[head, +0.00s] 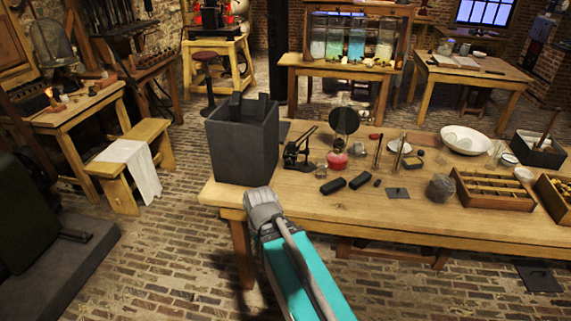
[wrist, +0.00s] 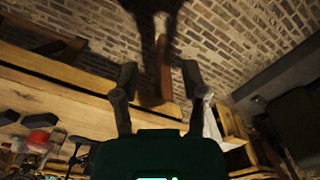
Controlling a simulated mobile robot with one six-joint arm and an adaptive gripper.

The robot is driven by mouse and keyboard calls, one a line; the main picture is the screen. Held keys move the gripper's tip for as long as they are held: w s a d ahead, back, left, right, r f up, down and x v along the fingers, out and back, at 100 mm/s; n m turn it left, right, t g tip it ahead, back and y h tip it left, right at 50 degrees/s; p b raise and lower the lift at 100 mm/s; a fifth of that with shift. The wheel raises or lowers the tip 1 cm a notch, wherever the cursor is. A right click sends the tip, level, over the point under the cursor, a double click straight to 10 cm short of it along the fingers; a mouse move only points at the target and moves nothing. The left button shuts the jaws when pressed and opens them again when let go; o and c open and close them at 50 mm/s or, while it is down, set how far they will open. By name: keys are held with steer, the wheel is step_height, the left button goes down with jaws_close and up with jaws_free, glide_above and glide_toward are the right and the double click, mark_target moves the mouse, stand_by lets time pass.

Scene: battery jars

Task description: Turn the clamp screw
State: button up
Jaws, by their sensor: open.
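My gripper (wrist: 159,78) shows in the wrist view with two dark fingers spread wide apart and nothing between them. In the head view my arm reaches up to the front left of the wooden table (head: 440,225); the fingers cannot be made out there. A small black metal stand (head: 298,152) with a raised lever is on the table, beside the dark grey square jar (head: 243,140). I cannot make out a clamp screw on either. Dark plates stick up from the open top of the jar. My gripper is apart from both.
A red-based glass lamp (head: 337,161), black blocks (head: 360,180), a grey cup (head: 440,187), a wooden compartment tray (head: 493,190) and a white bowl (head: 466,139) stand on the table. A bench with a white cloth (head: 138,166) is at left.

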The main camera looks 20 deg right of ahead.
steer(key=shift+o, duration=0.4)
steer(key=shift+a, duration=0.25)
steer(key=shift+o, duration=1.1)
steer(key=shift+w+f, duration=0.1)
steer(key=shift+o, duration=0.3)
steer(key=shift+w+d+f, duration=0.1)
steer(key=w+d+f+n+t+h+b, duration=0.35)
steer(key=w+d+n+b, duration=0.2)
steer(key=w+d, duration=0.2)
steer(key=w+d+f+n+t+h+b, duration=0.25)
steer(key=w+d+n+h+b, duration=0.25)
steer(key=w+d+b, duration=0.3)
steer(key=w+d+n+t+b, duration=0.1)
steer(key=w+n+t+b, duration=0.1)
steer(key=w+n+b, duration=0.1)
steer(key=w+d+r+n+t+h+b, duration=0.1)
steer(key=w+n+t+b, duration=0.2)
steer(key=w+n, duration=0.3)
steer(key=w+d+n+t+b, duration=0.1)
steer(key=w+n+t+b, duration=0.2)
steer(key=w+n, duration=0.2)
steer(key=shift+d+r+n+h, duration=0.1)
steer(key=shift+d+n+h, duration=0.05)
steer(key=shift+n, duration=0.65)
steer(key=shift+d+r+n+h, duration=0.1)
steer(key=shift+n, duration=0.65)
steer(key=shift+w+a+n+t+b, duration=0.1)
steer(key=shift+w+n+t+b, duration=0.4)
steer(key=shift+n, duration=0.5)
